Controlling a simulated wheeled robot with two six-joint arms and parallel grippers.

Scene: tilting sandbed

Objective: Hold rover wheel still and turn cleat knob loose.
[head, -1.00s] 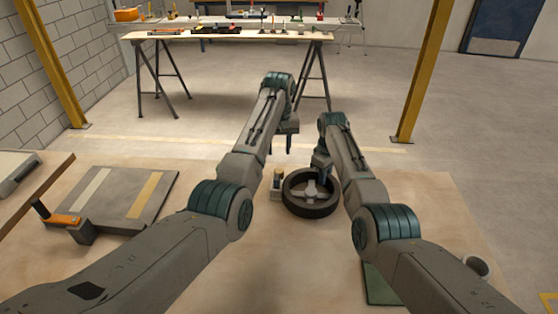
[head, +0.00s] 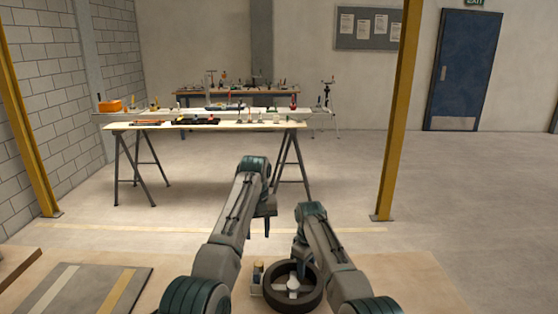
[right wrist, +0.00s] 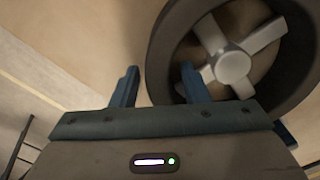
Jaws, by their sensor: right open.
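The rover wheel (head: 314,300), a dark tyre with pale spokes and a pale hub, lies flat on the sand-coloured surface at the bottom of the head view. It also shows at the upper right of the right wrist view (right wrist: 166,62). My right gripper (right wrist: 160,87) is open; one finger overlaps the tyre in that view, the other stands left of it. Contact cannot be told. My left gripper (head: 266,228) hangs above and left of the wheel in the head view; its jaws are too small to read. I cannot clearly identify the cleat knob.
A small pale block with a dark-topped cylinder (head: 257,273) stands just left of the wheel. A grey striped board (head: 85,300) lies at the lower left. A trestle table (head: 205,126) with tools stands behind. The floor at right is clear up to a yellow post (head: 399,120).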

